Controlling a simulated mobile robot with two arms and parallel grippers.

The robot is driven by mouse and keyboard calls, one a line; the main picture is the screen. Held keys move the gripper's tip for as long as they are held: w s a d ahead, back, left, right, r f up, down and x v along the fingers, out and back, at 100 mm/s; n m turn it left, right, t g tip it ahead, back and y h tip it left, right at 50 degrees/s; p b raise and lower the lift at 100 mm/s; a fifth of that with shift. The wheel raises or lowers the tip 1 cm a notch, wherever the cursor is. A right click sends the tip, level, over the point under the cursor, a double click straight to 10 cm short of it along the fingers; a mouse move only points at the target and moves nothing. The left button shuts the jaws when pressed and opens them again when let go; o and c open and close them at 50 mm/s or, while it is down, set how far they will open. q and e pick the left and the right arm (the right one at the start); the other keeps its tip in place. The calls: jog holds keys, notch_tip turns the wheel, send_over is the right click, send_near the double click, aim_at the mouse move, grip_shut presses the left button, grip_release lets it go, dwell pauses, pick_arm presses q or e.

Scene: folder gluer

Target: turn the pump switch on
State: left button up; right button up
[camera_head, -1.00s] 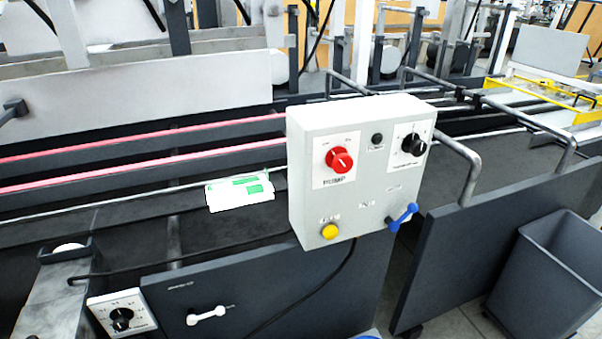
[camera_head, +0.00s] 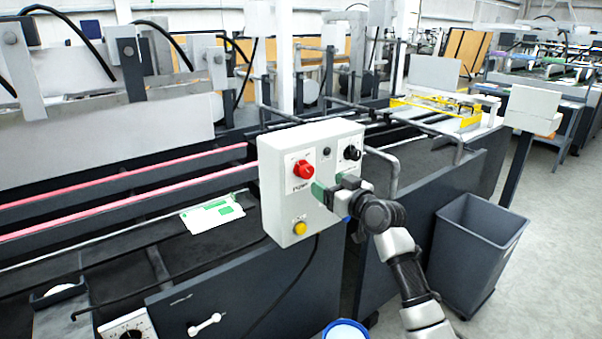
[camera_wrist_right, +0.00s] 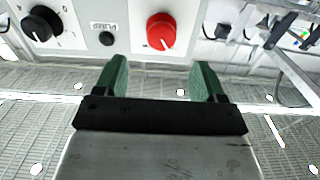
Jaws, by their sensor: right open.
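The pump switch is a red rotary knob (camera_head: 303,169) on the upper left of a white control box (camera_head: 283,205). It also shows in the right wrist view (camera_wrist_right: 161,31), just beyond the gap between my fingertips, with its white pointer line toward the plate's lower edge. My right gripper (camera_head: 322,194) is in front of the box, a little below and right of the red knob. In the right wrist view (camera_wrist_right: 150,80) its two green fingers are spread apart with nothing between them, not around the knob. My left gripper is not in view.
A black knob (camera_head: 352,153) and a small black button (camera_head: 326,152) sit right of the red knob. A yellow button (camera_head: 299,228) is below. A metal rail (camera_head: 392,165) bends beside the box. A grey bin (camera_head: 478,250) stands on the floor at right.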

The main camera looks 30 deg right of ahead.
aim_at(309, 173)
jog(key=w, duration=0.3)
jog(key=w+p, duration=0.1)
jog(key=w, duration=0.2)
jog(key=w+a, duration=0.1)
jog(key=w, duration=0.2)
jog(key=shift+p, duration=0.3)
jog(key=shift+c, duration=0.3)
jog(key=c, duration=0.9)
jog(key=shift+o, duration=0.2)
